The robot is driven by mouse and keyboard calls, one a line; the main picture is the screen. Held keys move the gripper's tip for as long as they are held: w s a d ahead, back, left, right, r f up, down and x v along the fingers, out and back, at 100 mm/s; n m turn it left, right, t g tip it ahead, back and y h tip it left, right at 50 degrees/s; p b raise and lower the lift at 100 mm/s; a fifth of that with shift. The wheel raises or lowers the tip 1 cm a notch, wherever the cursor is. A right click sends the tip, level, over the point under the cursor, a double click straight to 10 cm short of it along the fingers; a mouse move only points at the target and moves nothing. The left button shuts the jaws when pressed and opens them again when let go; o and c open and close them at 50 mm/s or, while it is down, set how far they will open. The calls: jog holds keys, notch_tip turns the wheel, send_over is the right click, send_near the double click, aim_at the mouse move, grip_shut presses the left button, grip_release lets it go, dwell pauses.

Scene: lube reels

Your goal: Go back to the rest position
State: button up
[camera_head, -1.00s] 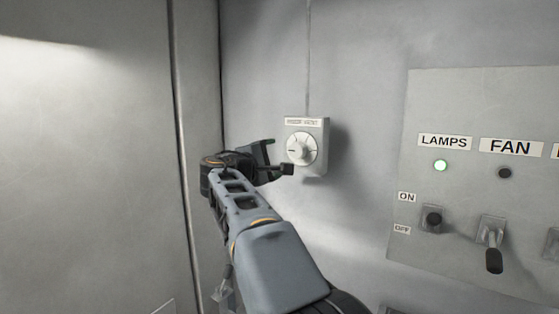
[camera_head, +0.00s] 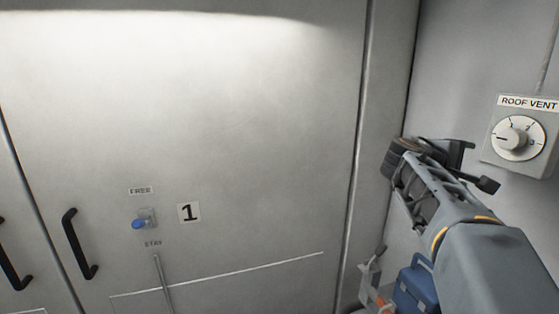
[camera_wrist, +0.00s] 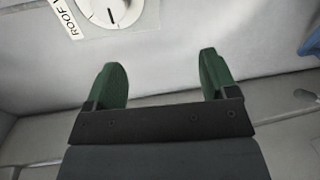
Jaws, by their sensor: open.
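My gripper (camera_head: 474,166) is at the right of the head view, raised on my grey arm, to the left of the roof vent dial and apart from it. In the wrist view its two green fingers (camera_wrist: 163,80) are wide apart with nothing between them. The white roof vent dial (camera_head: 517,138) is on a small grey box on the wall. The dial also shows at the top left of the wrist view (camera_wrist: 112,10), beyond the fingers.
A large pale door marked 1 (camera_head: 240,150) fills the left and middle. It has a black handle (camera_head: 80,244) and a blue-tipped lever (camera_head: 143,221) between FREE and STAY labels. A blue container (camera_head: 415,284) stands low behind my arm.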

jog(key=s+a+f+m+y+p, duration=0.15)
jog(key=a+f+y, duration=0.35)
jog(key=f, duration=0.6)
jog(key=s+a+f+m+y+p, duration=0.1)
jog(key=s+a+f+y+p, duration=0.2)
jog(key=a, duration=0.7)
jog(key=s+a+f+m+y+p, duration=0.2)
jog(key=s+a+f+y+p, duration=0.1)
jog(key=s+a+f+y, duration=0.4)
jog(key=s+a+f, duration=0.1)
jog(key=s+a, duration=0.2)
jog(key=shift+a+f+g, duration=0.35)
jog(key=shift+a+g, duration=0.05)
jog(key=shift+s+m, duration=0.1)
jog(key=shift+m, duration=0.15)
